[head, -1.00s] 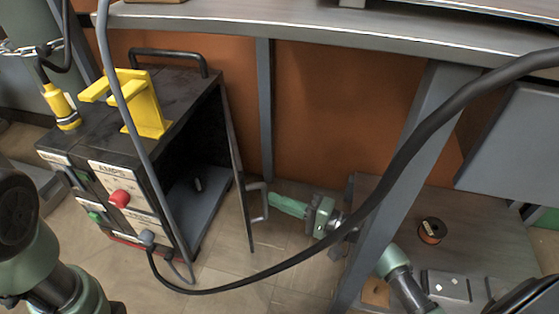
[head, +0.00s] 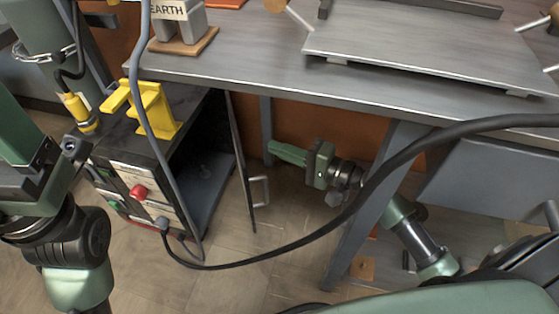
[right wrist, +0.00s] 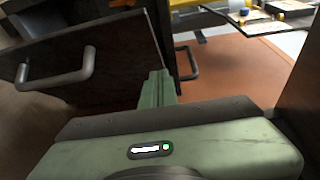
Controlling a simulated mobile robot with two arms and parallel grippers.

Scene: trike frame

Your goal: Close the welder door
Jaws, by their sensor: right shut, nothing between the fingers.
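The welder (head: 125,160) is a dark box with a pale control front, standing on the floor at left under the table edge. Its door (head: 241,165) stands open, seen nearly edge-on in the head view, with a grey bar handle (head: 262,191) on its right face. In the right wrist view the dark door (right wrist: 120,65) and handle (right wrist: 62,72) are at left. My right gripper (head: 272,150) is shut and empty, right of the door and above the handle. Its green fingers (right wrist: 155,88) appear near the door's edge; contact is unclear. My left arm is at left; its fingertips are not distinguishable.
The metal table (head: 230,62) overhangs the welder, with a slanted leg (head: 365,220) beside my right arm. A black cable (head: 330,225) loops across in front of the door and arm. A yellow bracket (head: 153,108) sits on the welder. Floor below the door is clear.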

